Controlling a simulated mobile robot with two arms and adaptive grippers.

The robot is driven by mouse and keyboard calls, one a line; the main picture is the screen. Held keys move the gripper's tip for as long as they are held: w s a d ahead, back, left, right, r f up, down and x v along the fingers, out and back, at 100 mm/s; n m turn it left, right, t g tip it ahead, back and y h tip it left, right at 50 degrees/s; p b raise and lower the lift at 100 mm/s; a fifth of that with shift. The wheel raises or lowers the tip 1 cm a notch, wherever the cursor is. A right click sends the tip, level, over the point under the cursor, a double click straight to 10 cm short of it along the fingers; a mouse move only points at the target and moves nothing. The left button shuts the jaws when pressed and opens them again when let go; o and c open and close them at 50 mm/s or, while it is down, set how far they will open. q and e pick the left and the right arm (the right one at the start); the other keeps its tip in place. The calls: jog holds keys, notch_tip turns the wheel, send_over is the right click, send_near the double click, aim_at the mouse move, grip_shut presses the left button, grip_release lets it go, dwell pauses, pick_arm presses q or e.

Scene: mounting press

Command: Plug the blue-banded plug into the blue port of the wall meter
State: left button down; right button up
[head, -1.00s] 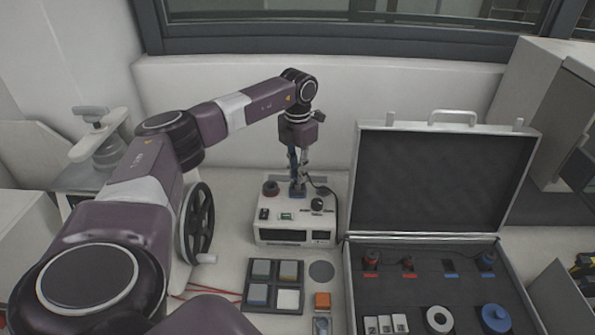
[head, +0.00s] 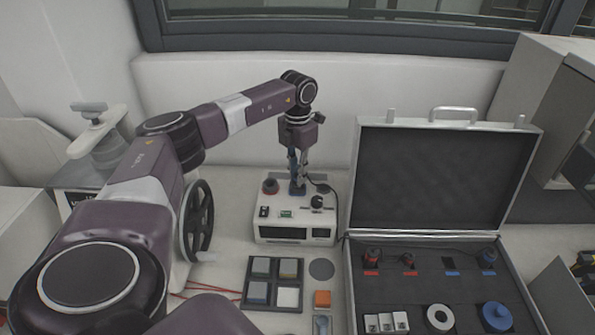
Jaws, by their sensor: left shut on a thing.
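My left gripper (head: 298,178) points straight down over the back of the meter. It is shut on a dark blue plug (head: 297,189), whose lower end is at the meter's top by the blue port's place. The port under the plug is hidden, and I cannot tell how deep the plug sits. A black cable runs from the plug to the right. My right gripper is not in view.
A tray of square tiles (head: 259,292) lies before the meter. A handwheel (head: 199,220) stands left of it.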

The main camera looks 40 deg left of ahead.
pick_arm(q)
jog(key=shift+f, duration=0.1)
jog(key=c, duration=1.2)
grip_release()
jog(key=shift+c, duration=0.2)
notch_tip(320, 180, up, 8)
jog(key=p, duration=0.6)
jog(key=shift+f, duration=0.15)
jog(key=shift+f, duration=0.15)
